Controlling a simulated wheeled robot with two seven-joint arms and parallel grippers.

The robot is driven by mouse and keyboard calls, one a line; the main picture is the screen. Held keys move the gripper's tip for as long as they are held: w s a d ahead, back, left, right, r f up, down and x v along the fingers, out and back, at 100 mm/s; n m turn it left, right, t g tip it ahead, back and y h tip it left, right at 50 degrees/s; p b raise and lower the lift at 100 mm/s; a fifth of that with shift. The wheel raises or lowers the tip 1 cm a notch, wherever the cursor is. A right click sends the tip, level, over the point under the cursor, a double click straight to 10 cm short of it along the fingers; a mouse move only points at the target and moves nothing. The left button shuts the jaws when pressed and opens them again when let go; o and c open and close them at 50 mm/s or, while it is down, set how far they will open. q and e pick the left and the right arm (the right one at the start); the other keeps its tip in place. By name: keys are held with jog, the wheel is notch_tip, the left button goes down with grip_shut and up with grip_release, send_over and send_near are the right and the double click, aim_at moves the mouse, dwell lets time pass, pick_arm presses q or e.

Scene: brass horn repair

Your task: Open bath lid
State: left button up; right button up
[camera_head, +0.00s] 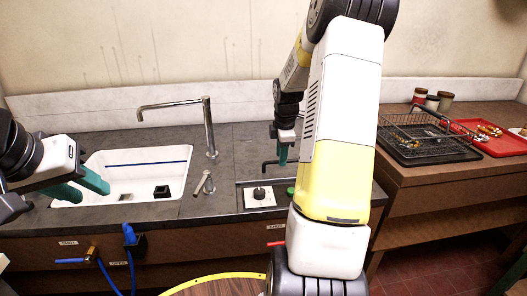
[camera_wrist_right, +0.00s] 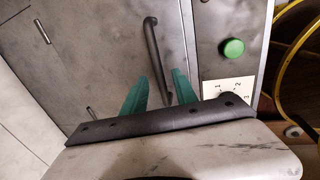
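The bath lid (camera_wrist_right: 110,50) is a flat grey metal panel with a dark bar handle (camera_wrist_right: 152,45), seen in the right wrist view. In the head view the handle (camera_head: 266,165) stands on the counter behind the dial panel, and the lid is partly hidden by my right arm. My right gripper (camera_head: 283,155) points down at the handle. In the right wrist view its green fingers (camera_wrist_right: 159,78) are apart, with the near end of the handle between them; contact cannot be told. My left gripper (camera_head: 91,191) is open and empty over the sink.
A white sink (camera_head: 140,160) with a tall tap (camera_head: 208,125) is at left. A dial (camera_head: 259,194) and green button (camera_head: 291,191) sit at the counter front. A black wire basket (camera_head: 415,135) and red tray (camera_head: 500,142) stand at right. Blue hoses (camera_head: 130,262) hang in front.

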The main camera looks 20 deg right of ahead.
jog(key=shift+w+f, duration=0.1)
jog(key=shift+f, duration=0.35)
grip_shut()
dwell(1.1)
